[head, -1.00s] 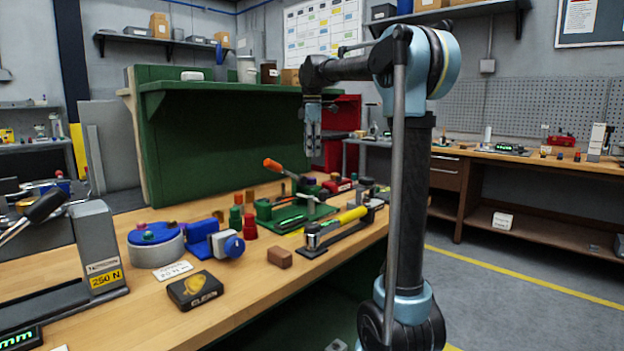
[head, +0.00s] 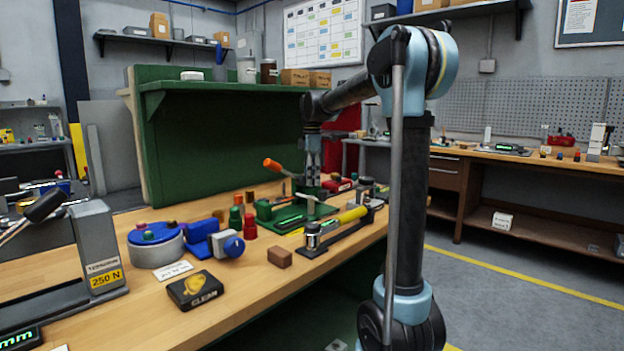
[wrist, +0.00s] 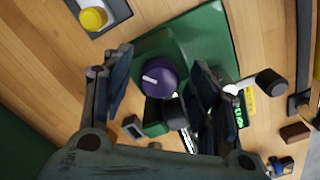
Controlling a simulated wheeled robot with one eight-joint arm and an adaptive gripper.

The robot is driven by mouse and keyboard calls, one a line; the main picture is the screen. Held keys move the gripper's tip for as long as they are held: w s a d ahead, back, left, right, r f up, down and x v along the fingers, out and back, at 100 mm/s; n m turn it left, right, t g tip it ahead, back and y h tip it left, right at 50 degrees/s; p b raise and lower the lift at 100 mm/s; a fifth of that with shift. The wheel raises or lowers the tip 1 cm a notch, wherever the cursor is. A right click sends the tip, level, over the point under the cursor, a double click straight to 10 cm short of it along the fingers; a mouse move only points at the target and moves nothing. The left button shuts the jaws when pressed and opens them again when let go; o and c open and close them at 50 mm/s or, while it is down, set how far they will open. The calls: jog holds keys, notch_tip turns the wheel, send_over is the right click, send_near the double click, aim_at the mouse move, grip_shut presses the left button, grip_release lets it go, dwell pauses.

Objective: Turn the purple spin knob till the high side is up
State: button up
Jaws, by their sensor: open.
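The purple spin knob (wrist: 165,70) shows in the wrist view on a green base (wrist: 206,42). It is round and dark purple, with a short white mark on its left part. My gripper (wrist: 158,88) is open, with one finger to the left of the knob and one to the right, both apart from it in the picture. In the head view my gripper (head: 311,178) points down over the back of the green fixture (head: 281,222), and I cannot make out the knob there. I cannot tell the height gap between fingertips and knob.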

jog(key=c, duration=1.1)
jog(key=shift+o, duration=0.2)
jog(key=shift+m, duration=0.3)
jog(key=m, duration=0.3)
jog(key=shift+m, duration=1.8)
jog(key=shift+r, duration=0.1)
jog(key=o, duration=1.1)
jog(key=shift+c, duration=0.2)
